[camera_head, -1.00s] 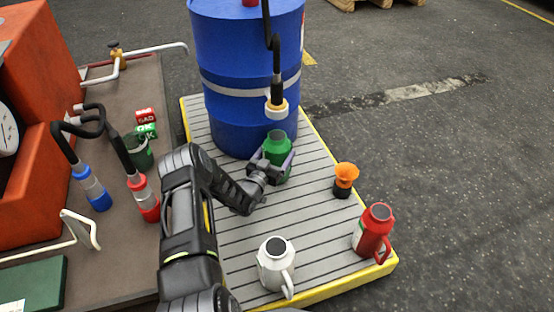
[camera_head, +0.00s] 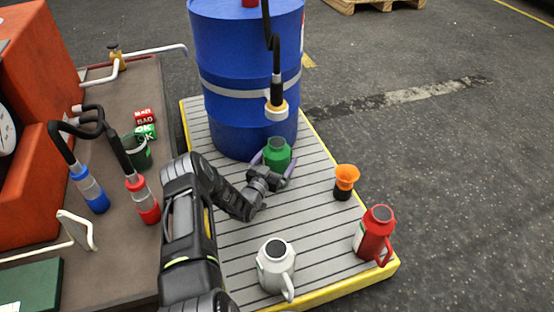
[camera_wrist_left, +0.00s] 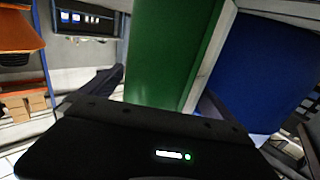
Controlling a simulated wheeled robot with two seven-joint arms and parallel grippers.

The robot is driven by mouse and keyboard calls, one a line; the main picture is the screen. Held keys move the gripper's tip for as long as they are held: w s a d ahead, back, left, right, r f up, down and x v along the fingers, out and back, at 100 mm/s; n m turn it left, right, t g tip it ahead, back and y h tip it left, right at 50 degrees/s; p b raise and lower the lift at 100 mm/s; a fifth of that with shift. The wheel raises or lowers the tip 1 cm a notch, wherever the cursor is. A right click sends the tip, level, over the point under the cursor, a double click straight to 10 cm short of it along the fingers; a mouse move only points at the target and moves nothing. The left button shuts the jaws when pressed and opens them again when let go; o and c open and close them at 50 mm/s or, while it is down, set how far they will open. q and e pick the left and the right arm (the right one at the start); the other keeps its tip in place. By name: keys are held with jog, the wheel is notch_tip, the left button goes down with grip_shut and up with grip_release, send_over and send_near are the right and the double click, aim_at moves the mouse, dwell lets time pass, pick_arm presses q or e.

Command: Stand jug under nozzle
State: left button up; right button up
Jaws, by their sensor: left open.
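The green jug (camera_head: 277,152) stands on the slatted deck close to the front of the blue drum. The nozzle (camera_head: 277,106), with a pale ring, hangs from a black hose just above the jug's mouth in the picture; I cannot tell whether they line up in depth. My left gripper (camera_head: 274,163) is open, with one finger on each side of the jug. In the left wrist view the jug's green wall (camera_wrist_left: 170,55) fills the middle between the fingers. The jug's base is partly hidden by my gripper. My right gripper is not in view.
A white jug (camera_head: 275,266), a red jug (camera_head: 373,234) and a black container with an orange funnel (camera_head: 345,181) stand on the deck (camera_head: 320,238). The blue drum (camera_head: 235,70) is behind. A bench with red and blue nozzles (camera_head: 145,200) lies left.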

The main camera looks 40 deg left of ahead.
pick_arm(q)
jog(key=shift+r, duration=0.2)
jog(key=shift+s+p, duration=0.3)
jog(key=shift+s, duration=0.1)
jog(key=s+d+p, duration=0.1)
jog(key=s+p, duration=0.1)
jog(key=s, duration=0.4)
jog(key=shift+s+d+p, duration=0.15)
jog(key=shift+s+p, duration=0.15)
jog(key=shift+p, duration=0.05)
jog(key=shift+c, duration=0.3)
dwell(0.7)
